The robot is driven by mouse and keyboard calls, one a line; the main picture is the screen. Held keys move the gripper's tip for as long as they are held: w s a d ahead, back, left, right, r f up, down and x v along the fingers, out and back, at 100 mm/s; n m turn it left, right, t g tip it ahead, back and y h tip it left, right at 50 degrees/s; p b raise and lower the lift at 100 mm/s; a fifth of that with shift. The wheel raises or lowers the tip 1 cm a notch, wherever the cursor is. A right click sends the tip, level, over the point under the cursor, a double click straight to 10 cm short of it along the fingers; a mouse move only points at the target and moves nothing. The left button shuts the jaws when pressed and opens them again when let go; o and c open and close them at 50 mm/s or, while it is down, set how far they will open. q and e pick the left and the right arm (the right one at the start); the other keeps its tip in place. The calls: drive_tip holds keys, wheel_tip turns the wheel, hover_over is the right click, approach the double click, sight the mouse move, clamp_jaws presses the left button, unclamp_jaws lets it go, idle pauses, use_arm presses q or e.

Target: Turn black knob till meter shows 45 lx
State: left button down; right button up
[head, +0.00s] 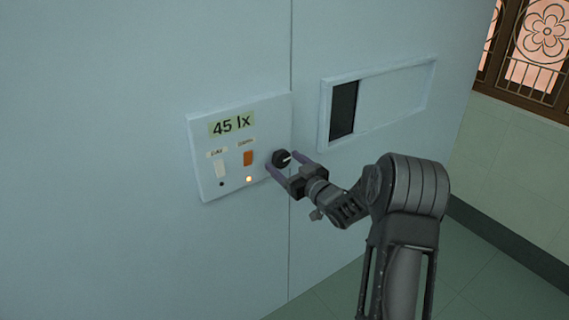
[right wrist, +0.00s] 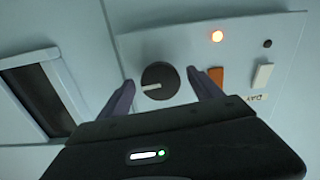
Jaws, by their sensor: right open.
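The black knob (head: 281,159) with a white pointer line sits at the right of a white control panel (head: 208,186) on the pale wall. The meter (head: 231,124) at the top of the panel reads 45 lx. My right gripper (head: 288,162) is open, with its two purple fingers on either side of the knob. In the right wrist view the knob (right wrist: 160,80) shows between the spread fingertips, with gaps on both sides. My left gripper is not in view.
The panel also has a white switch (head: 220,168), an orange switch (head: 248,158) and a lit orange lamp (head: 249,180). A framed window with a dark opening (head: 343,108) is set in the wall to the right. A barred window (head: 540,50) is at the far right.

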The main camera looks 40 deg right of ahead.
drive_tip(key=s, duration=0.7)
drive_tip(key=shift+b, duration=0.45)
drive_tip(key=shift+s+a, duration=0.1)
wheel_tip(320, 180, down, 14)
drive_tip(key=s+a+r+m+g+h, duration=0.1)
drive_tip(key=s+a+m+g+h, duration=0.1)
drive_tip(key=m+g, duration=0.25)
drive_tip(key=s+a+f+g+y+p, duration=0.1)
drive_tip(key=s+a+f+g, duration=0.2)
drive_tip(key=a+f, duration=0.4)
drive_tip(key=s+a+f+g+y, duration=0.1)
drive_tip(key=s+a+f+g, duration=0.15)
drive_tip(key=a+f, duration=0.45)
drive_tip(key=s+a+f+n+g+y+p, duration=0.1)
drive_tip(key=s+a+f+g+y, duration=0.1)
drive_tip(key=s+a, duration=0.8)
drive_tip(key=s+a+f+n+g+y+p, duration=0.1)
drive_tip(key=s+a+f+g, duration=0.4)
drive_tip(key=s+a, duration=0.6)
drive_tip(key=a+f+y, duration=0.1)
drive_tip(key=a, duration=0.3)
drive_tip(key=shift+s+a+y, duration=0.2)
drive_tip(key=shift+a+y, duration=0.1)
drive_tip(key=shift+a, duration=0.05)
